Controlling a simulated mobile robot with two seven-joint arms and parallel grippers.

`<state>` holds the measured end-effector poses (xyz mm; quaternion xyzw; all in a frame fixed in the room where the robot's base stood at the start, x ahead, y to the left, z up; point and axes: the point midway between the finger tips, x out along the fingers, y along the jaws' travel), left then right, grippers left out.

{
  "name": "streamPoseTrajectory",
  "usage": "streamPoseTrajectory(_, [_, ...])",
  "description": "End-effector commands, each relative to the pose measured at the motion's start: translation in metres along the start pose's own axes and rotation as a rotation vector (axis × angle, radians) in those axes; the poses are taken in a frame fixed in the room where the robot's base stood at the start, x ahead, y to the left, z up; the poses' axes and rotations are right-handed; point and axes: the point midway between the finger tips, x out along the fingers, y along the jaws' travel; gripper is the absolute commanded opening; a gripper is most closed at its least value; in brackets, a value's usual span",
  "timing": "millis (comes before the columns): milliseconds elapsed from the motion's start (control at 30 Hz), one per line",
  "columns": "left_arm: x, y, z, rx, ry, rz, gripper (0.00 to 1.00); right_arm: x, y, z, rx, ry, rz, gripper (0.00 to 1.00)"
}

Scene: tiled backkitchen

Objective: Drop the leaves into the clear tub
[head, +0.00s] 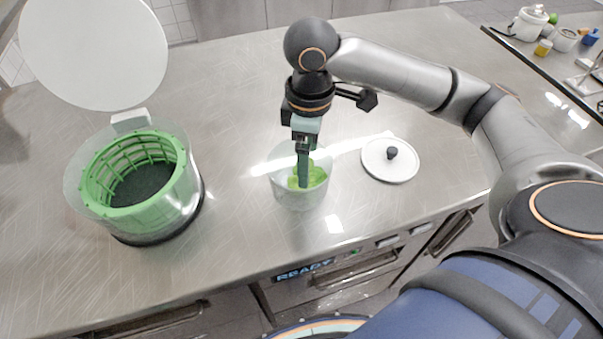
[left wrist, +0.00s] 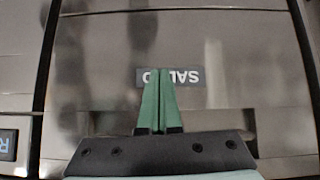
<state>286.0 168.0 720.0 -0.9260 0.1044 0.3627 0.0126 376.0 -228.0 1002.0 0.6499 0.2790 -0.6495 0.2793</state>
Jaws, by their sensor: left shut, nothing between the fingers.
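The clear tub (head: 299,201) stands on the steel counter near its front edge. Green leaves (head: 319,176) show inside it. My right gripper (head: 303,186) points straight down into the tub, its fingertips among the leaves. I see its fingers edge-on, so whether they are open or shut on a leaf does not show. My left gripper (left wrist: 160,73) shows only in the left wrist view. Its green fingers are together and empty, in front of a drawer front with a partly covered label (left wrist: 196,77).
A salad spinner with a green basket (head: 179,190) stands at the left, its white lid (head: 95,50) raised. A round white lid (head: 391,174) with a dark knob lies right of the tub. Jars and pots (head: 530,23) stand at the far right. The counter behind the tub is clear.

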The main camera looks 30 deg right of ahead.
Motion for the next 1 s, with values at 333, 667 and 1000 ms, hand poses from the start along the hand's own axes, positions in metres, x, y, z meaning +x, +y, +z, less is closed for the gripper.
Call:
streamPoseTrajectory(333, [-0.001, 0.000, -0.001, 0.000, 0.001, 0.000, 0.00, -0.004, 0.000, 0.000, 0.000, 0.001, 0.000, 1.00])
streamPoseTrajectory(667, [-0.012, 0.001, -0.014, 0.000, 0.001, 0.000, 0.00, -0.067, 0.001, -0.001, 0.000, 0.003, 0.004, 1.00])
streamPoseTrajectory(1000, [-0.024, 0.002, -0.026, 0.000, 0.002, 0.000, 0.00, -0.118, 0.000, 0.000, 0.000, 0.001, 0.001, 1.00])
